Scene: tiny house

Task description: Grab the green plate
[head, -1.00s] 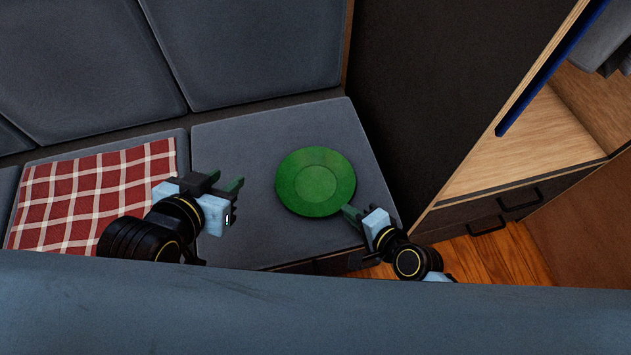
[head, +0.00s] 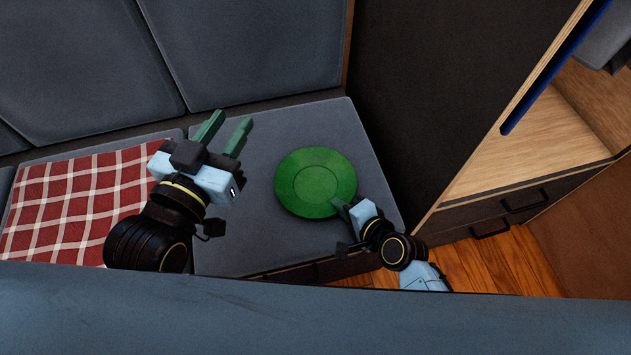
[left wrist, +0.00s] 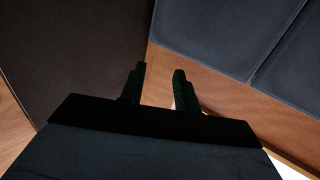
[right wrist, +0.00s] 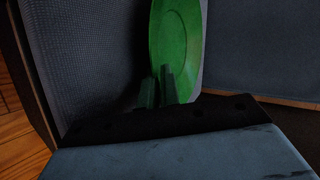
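The green plate (head: 310,178) is round with a raised rim and sits over the grey seat cushion. I cannot tell whether it touches the cushion. My right gripper (head: 346,208) is at the plate's lower right rim. In the right wrist view its fingers (right wrist: 158,88) are close together with the edge of the plate (right wrist: 176,45) between them, so it looks shut on the rim. My left gripper (head: 226,128) is open and empty, left of the plate and apart from it. In the left wrist view its two fingers (left wrist: 158,90) are spread with nothing between them.
A red and white checked cloth (head: 70,200) lies on the seat at the left. Grey back cushions (head: 245,50) stand behind. A dark panel (head: 430,90) rises right of the seat, beside a wooden cabinet with drawers (head: 510,205).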

